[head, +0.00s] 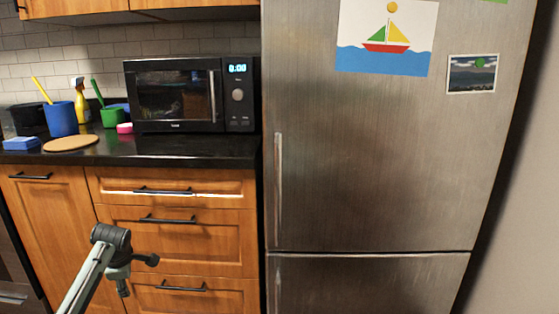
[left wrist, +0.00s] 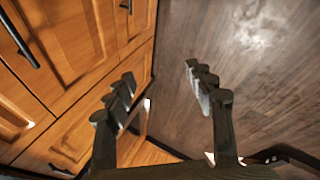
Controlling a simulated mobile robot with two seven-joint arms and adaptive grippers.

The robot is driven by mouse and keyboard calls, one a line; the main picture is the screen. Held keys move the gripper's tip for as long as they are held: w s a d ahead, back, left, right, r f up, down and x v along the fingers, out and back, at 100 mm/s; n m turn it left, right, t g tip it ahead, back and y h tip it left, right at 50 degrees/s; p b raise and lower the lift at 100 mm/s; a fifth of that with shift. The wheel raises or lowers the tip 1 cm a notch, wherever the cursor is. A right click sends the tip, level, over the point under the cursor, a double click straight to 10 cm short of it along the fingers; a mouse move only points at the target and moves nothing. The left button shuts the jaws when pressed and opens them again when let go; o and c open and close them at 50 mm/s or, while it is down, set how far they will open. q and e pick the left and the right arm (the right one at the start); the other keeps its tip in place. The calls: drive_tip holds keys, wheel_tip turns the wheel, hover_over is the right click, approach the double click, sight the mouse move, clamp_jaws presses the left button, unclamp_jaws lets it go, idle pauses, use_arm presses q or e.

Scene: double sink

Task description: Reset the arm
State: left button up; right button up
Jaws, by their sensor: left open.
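My left arm comes in from the lower left of the head view, and its dark gripper (head: 137,274) hangs in front of the wooden drawers below the counter. In the left wrist view the two fingers of this gripper (left wrist: 160,79) stand wide apart with nothing between them. The gripper is open and empty. My right arm and gripper are in neither view.
Wooden drawers (head: 180,235) with dark handles stand below a black counter (head: 190,150). A black microwave (head: 178,95), a blue cup (head: 61,119), a green cup (head: 113,117) and a round board (head: 71,144) rest on it. A steel fridge (head: 370,170) stands right.

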use_arm(q)
drive_tip(key=w+r+m+t, duration=0.3)
drive_tip(key=w+r+m, duration=0.15)
drive_tip(key=m, duration=0.75)
drive_tip(key=w+r+m+t, duration=0.3)
drive_tip(key=w+r+m, duration=0.15)
drive_tip(key=m, duration=0.65)
drive_tip(key=s+d+f+m+g+h, duration=0.15)
drive_tip(key=s+d+f, duration=0.25)
drive_tip(key=s+f, duration=0.8)
drive_tip(key=s+d+f+g, duration=0.3)
drive_tip(key=s+f, duration=0.6)
drive_tip(key=f, duration=0.7)
drive_tip(key=s+d+f+g, duration=0.1)
drive_tip(key=s+f, duration=0.3)
drive_tip(key=s, duration=0.5)
drive_tip(key=s+d+f+g, duration=0.1)
drive_tip(key=s+d+f, duration=0.2)
drive_tip(key=s, duration=0.7)
drive_tip(key=s+d+f+g, duration=0.2)
drive_tip(key=s+f, duration=0.5)
drive_tip(key=s, duration=0.2)
drive_tip(key=shift+s+f+h, duration=0.15)
drive_tip(key=shift+s+h, duration=0.05)
drive_tip(key=shift+h, duration=0.25)
drive_tip(key=shift+d, duration=0.1)
